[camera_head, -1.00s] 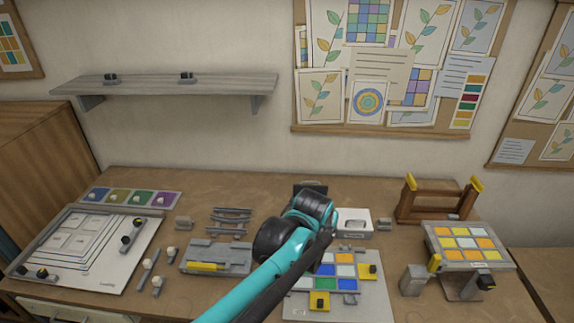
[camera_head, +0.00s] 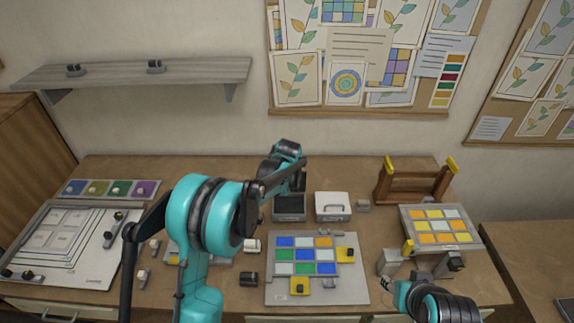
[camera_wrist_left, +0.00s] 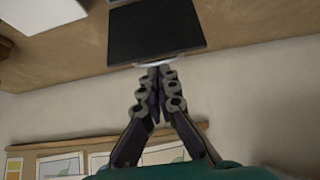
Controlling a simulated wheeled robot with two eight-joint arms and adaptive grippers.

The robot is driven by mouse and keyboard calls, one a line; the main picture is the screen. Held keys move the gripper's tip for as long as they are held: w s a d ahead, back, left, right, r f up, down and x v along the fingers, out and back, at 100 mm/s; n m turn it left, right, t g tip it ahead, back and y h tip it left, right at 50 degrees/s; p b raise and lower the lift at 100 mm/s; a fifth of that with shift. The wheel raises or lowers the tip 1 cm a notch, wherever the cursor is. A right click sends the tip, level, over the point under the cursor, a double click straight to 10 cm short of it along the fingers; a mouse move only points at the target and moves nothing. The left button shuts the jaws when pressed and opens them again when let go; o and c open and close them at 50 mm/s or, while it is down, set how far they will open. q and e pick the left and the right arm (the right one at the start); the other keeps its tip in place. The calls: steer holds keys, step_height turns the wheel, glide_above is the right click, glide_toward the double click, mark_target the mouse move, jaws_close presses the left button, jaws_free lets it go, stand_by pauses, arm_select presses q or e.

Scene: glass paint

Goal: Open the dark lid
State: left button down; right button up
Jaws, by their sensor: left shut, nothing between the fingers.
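The dark lid (camera_wrist_left: 154,32) shows in the wrist view as a flat black panel with a pale handle (camera_wrist_left: 160,62) along its edge on the wall side. In the head view my left arm hides part of the lid.
A white lidded box (camera_head: 333,207) stands just right of the grey box. A board of coloured tiles (camera_head: 315,290) lies in front. A wooden stand (camera_head: 410,185) and a tilted tile rack (camera_head: 438,242) are at right. The wall is close behind.

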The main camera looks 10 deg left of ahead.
arm_select(q)
steer(key=shift+x, duration=2.05)
steer(key=w, duration=0.1)
steer(key=w+g, duration=0.1)
steer(key=w, duration=0.1)
steer(key=shift+w+a+f, duration=0.15)
steer(key=shift+a+f, duration=0.15)
steer(key=shift+a, duration=0.05)
steer(key=shift+r, duration=0.1)
